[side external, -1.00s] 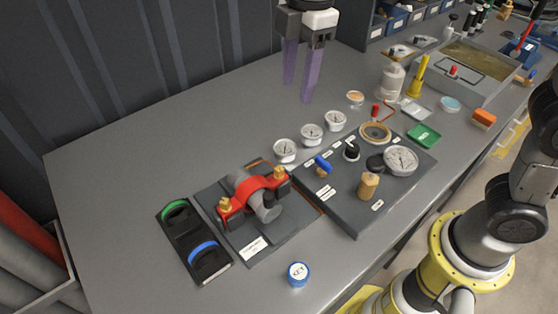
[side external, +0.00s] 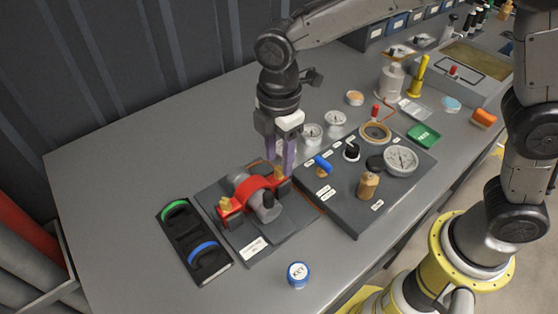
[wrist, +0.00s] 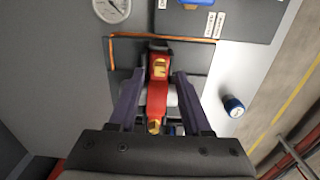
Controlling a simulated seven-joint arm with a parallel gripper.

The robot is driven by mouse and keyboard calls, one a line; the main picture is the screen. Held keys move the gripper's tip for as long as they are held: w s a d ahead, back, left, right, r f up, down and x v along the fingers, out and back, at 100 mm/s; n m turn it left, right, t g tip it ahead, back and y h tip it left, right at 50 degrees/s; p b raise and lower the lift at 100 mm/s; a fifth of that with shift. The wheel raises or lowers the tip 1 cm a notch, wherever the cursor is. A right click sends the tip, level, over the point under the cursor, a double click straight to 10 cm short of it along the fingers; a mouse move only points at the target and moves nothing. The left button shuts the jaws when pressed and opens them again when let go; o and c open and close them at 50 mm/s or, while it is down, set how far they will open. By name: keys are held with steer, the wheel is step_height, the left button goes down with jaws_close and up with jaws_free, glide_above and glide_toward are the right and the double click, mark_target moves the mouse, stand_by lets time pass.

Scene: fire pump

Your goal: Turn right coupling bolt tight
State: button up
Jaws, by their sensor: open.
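The red coupling clamp (side external: 245,192) sits on a dark base plate with a grey pipe piece through it. Its right brass bolt (wrist: 159,68) is at the far end of the clamp in the wrist view; the side view shows it mostly hidden by my fingers. The left brass bolt (side external: 225,203) is at the other end, and shows lower in the wrist view (wrist: 154,126). My gripper (side external: 281,170) is open and points down at the right bolt. In the wrist view its purple fingertips (wrist: 159,74) stand either side of that bolt, apparently apart from it.
A control panel (side external: 345,215) with a blue-handled valve (side external: 322,163) and gauges stands close right of the clamp. A holder with green and blue handles (side external: 194,241) lies left. A blue-lidded KEY pot (side external: 298,274) stands in front. The table's left side is clear.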

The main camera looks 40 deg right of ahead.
steer(key=shift+f, duration=1.05)
jaws_close()
